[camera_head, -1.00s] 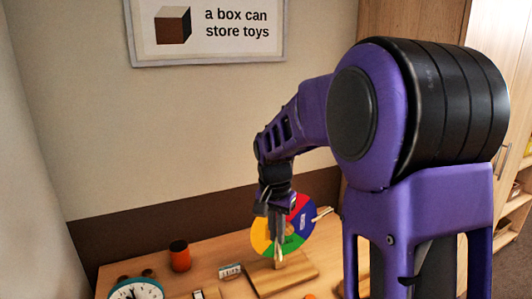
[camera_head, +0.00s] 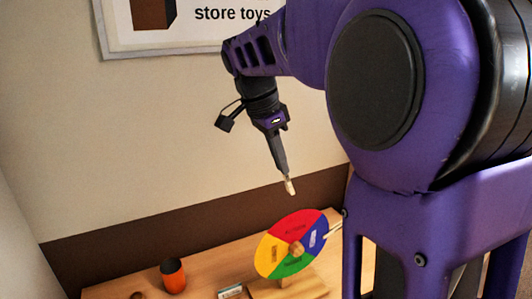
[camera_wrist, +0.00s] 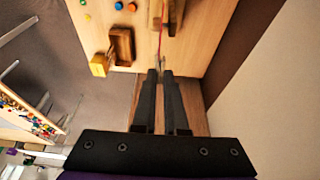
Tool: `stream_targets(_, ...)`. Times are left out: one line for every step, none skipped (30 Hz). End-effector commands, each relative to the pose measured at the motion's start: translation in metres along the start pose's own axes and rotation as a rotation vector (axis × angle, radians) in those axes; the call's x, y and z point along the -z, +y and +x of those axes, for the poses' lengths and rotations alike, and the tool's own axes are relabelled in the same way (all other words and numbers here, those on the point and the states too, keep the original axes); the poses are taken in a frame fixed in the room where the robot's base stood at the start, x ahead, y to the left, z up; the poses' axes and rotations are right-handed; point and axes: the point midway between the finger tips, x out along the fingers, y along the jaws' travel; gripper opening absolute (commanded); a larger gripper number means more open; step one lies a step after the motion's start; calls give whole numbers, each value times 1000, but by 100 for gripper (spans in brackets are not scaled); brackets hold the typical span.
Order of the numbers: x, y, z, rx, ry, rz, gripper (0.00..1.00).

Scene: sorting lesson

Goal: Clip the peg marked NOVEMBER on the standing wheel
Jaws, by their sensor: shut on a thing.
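The standing wheel (camera_head: 291,262) is upright on a wooden base (camera_head: 300,289), with red at the top, blue right, green at the bottom and yellow left. Its sector words are too small to read surely. A pale peg (camera_head: 336,228) sticks out at the blue sector's rim. My gripper (camera_head: 288,180) is above the wheel, pointing down, shut on a pale wooden peg (camera_head: 291,188), apart from the wheel. Any mark on this peg is unreadable. In the wrist view my fingers (camera_wrist: 160,74) are close together; the held peg is hard to make out there.
An orange cup (camera_head: 173,276) stands left of the wheel on the wooden table (camera_head: 215,262). A small labelled block (camera_head: 231,292) lies near the base. The wrist view shows a brown wooden box (camera_wrist: 121,47), a yellow block (camera_wrist: 99,65) and several small coloured pieces. The wall stands behind.

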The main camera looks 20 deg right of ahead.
Motion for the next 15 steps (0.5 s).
stream_targets(0, 0, 1, 0, 2, 0, 0)
stream_targets(0, 0, 1, 0, 2, 0, 0)
stream_targets(0, 0, 2, 0, 2, 0, 0)
stream_targets(0, 0, 4, 0, 2, 0, 0)
stream_targets(0, 0, 5, 0, 2, 0, 0)
stream_targets(-1, 0, 7, 0, 2, -1, 0)
stream_targets(-1, 0, 9, 0, 2, -1, 0)
stream_targets(-1, 0, 11, 0, 2, -1, 0)
stream_targets(-1, 0, 14, -1, 2, -1, 0)
stream_targets(-1, 0, 16, -1, 1, -1, 0)
stream_targets(-1, 0, 19, -1, 1, -1, 0)
stream_targets(-1, 0, 23, -1, 1, -1, 0)
stream_targets(-1, 0, 26, -1, 1, -1, 0)
stream_targets(-1, 0, 28, -2, 1, -1, 0)
stream_targets(-1, 0, 32, -2, 1, -1, 0)
